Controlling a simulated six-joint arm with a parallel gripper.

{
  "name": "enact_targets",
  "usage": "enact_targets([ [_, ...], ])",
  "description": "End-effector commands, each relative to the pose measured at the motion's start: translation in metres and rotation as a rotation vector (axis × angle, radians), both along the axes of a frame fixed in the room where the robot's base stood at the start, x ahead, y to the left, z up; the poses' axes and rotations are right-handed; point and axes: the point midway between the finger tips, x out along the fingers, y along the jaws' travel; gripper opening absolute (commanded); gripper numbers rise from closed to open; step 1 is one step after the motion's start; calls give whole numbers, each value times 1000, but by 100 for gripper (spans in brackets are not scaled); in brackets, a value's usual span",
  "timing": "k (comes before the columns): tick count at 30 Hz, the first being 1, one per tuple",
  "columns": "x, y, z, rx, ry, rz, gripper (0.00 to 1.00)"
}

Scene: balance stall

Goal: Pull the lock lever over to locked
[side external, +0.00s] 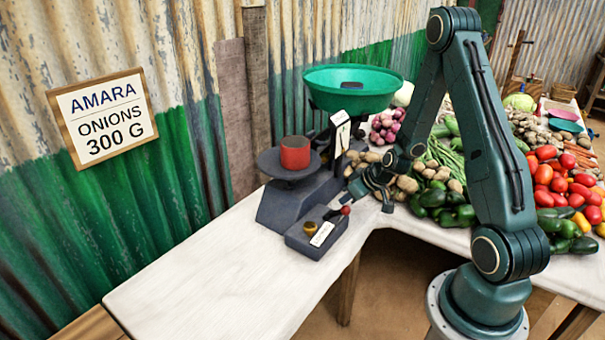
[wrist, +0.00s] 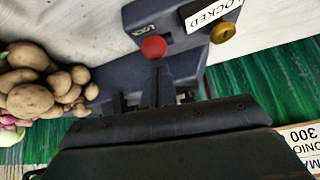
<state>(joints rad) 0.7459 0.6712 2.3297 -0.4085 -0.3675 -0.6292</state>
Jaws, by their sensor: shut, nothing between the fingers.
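The lock lever's red knob (side external: 345,210) is at the right end of a dark lock box (side external: 298,241) in the side view. The knob (wrist: 154,47) is ahead of my fingertips in the wrist view; the shaft below it is hard to make out. A brass knob (side external: 310,228) and a white label (side external: 322,234) are on the box. The label reads LOCKED in the wrist view (wrist: 212,14), beside the brass knob (wrist: 222,33). My gripper (side external: 362,192) is shut and empty, close to the red knob. I cannot tell whether they touch.
The scale (side external: 290,205) stands behind the box, with a red weight (side external: 295,152) on its plate and a green bowl (side external: 352,88). Potatoes (wrist: 32,97) lie close beside my gripper. The white table (side external: 210,275) is clear at the front left.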

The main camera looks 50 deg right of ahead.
Motion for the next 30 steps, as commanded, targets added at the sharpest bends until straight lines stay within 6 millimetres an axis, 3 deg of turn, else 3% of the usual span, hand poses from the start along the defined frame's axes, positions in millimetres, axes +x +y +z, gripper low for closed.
enact_targets([
  [12, -26, 1, -21, 6, 16, -1, 0],
  [30, -29, 1, -24, 7, 16, -2, 0],
])
